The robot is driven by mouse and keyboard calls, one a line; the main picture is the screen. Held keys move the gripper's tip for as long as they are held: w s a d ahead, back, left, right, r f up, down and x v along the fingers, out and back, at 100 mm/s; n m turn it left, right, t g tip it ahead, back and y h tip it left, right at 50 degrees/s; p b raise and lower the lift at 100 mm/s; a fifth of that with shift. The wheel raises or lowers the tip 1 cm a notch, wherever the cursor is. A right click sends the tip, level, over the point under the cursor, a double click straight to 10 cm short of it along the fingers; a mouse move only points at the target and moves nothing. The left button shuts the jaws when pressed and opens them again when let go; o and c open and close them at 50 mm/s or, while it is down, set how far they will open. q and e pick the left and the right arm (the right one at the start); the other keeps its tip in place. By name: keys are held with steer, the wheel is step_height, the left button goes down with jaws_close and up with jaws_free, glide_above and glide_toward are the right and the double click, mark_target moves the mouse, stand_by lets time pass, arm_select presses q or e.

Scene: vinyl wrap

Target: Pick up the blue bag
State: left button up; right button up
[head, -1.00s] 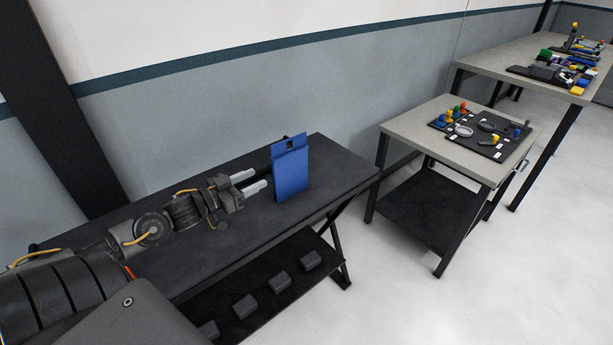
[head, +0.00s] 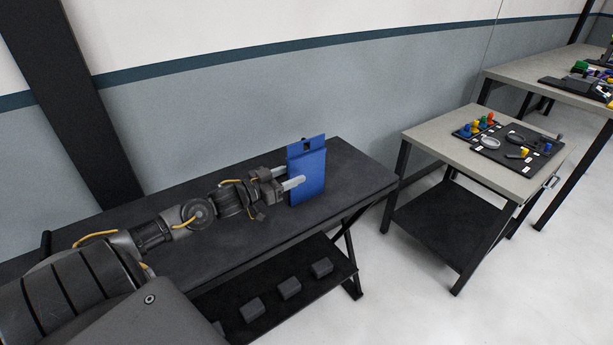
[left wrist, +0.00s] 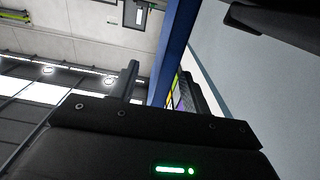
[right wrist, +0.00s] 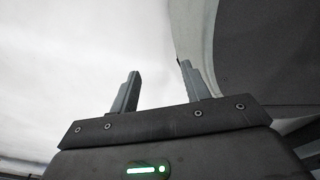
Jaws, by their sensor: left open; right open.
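The blue bag (head: 309,178) stands upright on the black table, flat, with a dark slot near its top. My left gripper (head: 288,177) is open at the bag's left edge. In the head view its near finger overlaps the bag's front, and its far finger ends at or behind the bag's edge. In the left wrist view the bag (left wrist: 177,45) is a thin blue strip seen edge-on between the open fingers (left wrist: 160,85), closer to the right finger. My right gripper (right wrist: 157,85) is open and empty in the right wrist view; it is out of the head view.
The black table (head: 352,172) has bare room right of the bag. Dark blocks (head: 289,288) lie on its lower shelf. A grey table (head: 440,135) to the right carries a black board with small coloured parts. Another table (head: 525,72) stands farther back. A wall runs behind.

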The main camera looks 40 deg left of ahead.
mark_target(304, 161)
arm_select(q)
steer(key=shift+a+f+p+x, duration=0.15)
steer(key=shift+p+x, duration=0.1)
steer(key=shift+x, duration=1.05)
steer(key=shift+a+f+p+x, duration=0.1)
steer(key=shift+f+p+x, duration=0.1)
steer(key=shift+x, duration=1.1)
steer(key=shift+r, duration=0.1)
jaws_close()
steer(key=shift+r, duration=0.35)
step_height(304, 161, up, 2)
steer(key=shift+r+b, duration=0.2)
steer(key=shift+b, duration=0.2)
steer(key=s+d+r, duration=0.9)
steer(key=s+r, duration=0.1)
steer(key=shift+d, duration=0.4)
